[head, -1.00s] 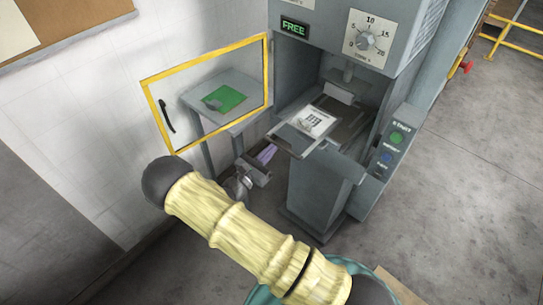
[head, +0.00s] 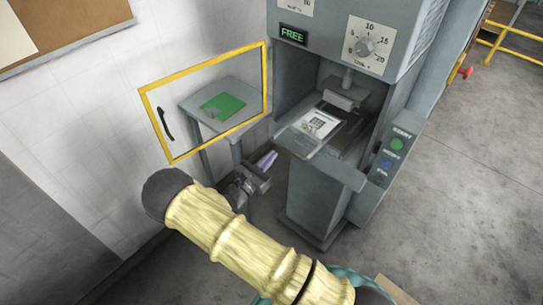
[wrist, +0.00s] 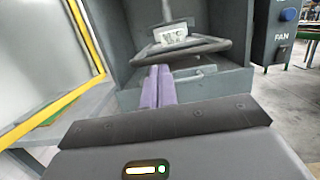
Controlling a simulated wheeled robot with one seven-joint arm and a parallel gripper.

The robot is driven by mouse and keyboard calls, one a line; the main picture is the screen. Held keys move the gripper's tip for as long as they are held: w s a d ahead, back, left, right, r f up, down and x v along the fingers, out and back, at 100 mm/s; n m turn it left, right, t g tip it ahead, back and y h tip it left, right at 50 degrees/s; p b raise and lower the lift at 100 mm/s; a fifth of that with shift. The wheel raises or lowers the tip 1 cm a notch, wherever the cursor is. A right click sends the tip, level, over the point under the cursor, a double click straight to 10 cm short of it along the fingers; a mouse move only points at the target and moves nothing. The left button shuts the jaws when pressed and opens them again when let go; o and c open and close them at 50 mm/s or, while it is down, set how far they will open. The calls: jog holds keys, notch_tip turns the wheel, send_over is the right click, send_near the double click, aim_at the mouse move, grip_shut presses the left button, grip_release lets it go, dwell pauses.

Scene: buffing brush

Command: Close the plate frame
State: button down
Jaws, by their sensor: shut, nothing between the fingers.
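The plate frame (head: 298,144) is a grey sliding holder with a white printed plate (head: 319,122) on it. It sticks partly out of the front of the grey machine. In the wrist view the frame (wrist: 205,48) is seen nearly edge-on, with the plate (wrist: 171,38) behind its front bar. My gripper (head: 267,159) is low, in front of and to the left of the frame's outer end. Its purple fingers (wrist: 158,86) are together and empty, pointing toward the machine. I cannot tell whether they touch the frame.
A yellow-edged clear door (head: 205,100) stands open at the left. Behind it is a small grey table (head: 236,90) with a green piece (head: 224,104). A control panel with buttons (head: 397,145) juts out at the machine's right. The floor farther right is clear.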

jog(key=b+v, duration=0.3)
jog(key=v, duration=0.8)
jog(key=shift+s+a+b, duration=0.15)
jog(key=shift+s+b, duration=0.15)
jog(key=shift+s, duration=0.05)
jog(key=shift+w+f, duration=0.1)
jog(key=s+d+r+m+g+y, duration=0.1)
jog(key=s+d+m+g+y, duration=0.1)
jog(key=s+d+m+g, duration=0.35)
jog(key=s+d+r+m+g+y, duration=0.1)
jog(key=s+d+m+g, duration=0.2)
jog(key=d+m+g, duration=0.55)
jog(key=s+d+r+m+t+y, duration=0.1)
jog(key=s+d+r+m+y, duration=0.1)
jog(key=r+m+y, duration=0.3)
jog(key=s+d+r+m+t+y, duration=0.1)
jog(key=s+d+r+m+y, duration=0.1)
jog(key=r+m+y, duration=0.3)
jog(key=s+m+y, duration=0.1)
jog(key=m, duration=0.2)
jog(key=shift+s, duration=0.4)
